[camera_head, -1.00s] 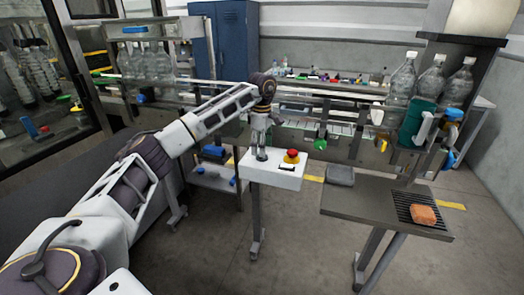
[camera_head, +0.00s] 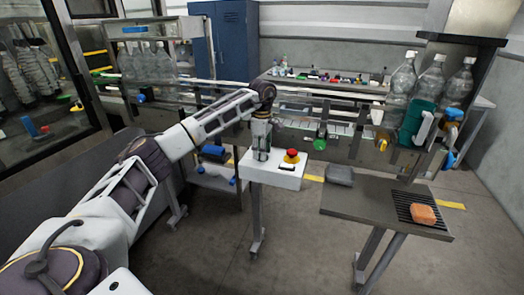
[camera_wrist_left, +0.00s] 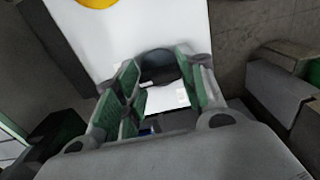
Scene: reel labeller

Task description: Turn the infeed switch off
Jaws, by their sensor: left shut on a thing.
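The white control box (camera_head: 285,180) stands on a post in the middle of the head view. A dark round switch knob (camera_wrist_left: 156,62) on its top shows in the left wrist view, partly between the green finger pads. My left gripper (camera_head: 261,155) points down over the left part of the box and is shut on the knob. In the left wrist view my left gripper (camera_wrist_left: 163,78) has its fingers on either side of the knob. The knob's marking and setting cannot be read. My right gripper is not in view.
A red button on a yellow base (camera_head: 291,157) sits on the box right of my gripper; its yellow edge (camera_wrist_left: 98,2) shows in the wrist view. The conveyor line (camera_head: 330,137) runs behind.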

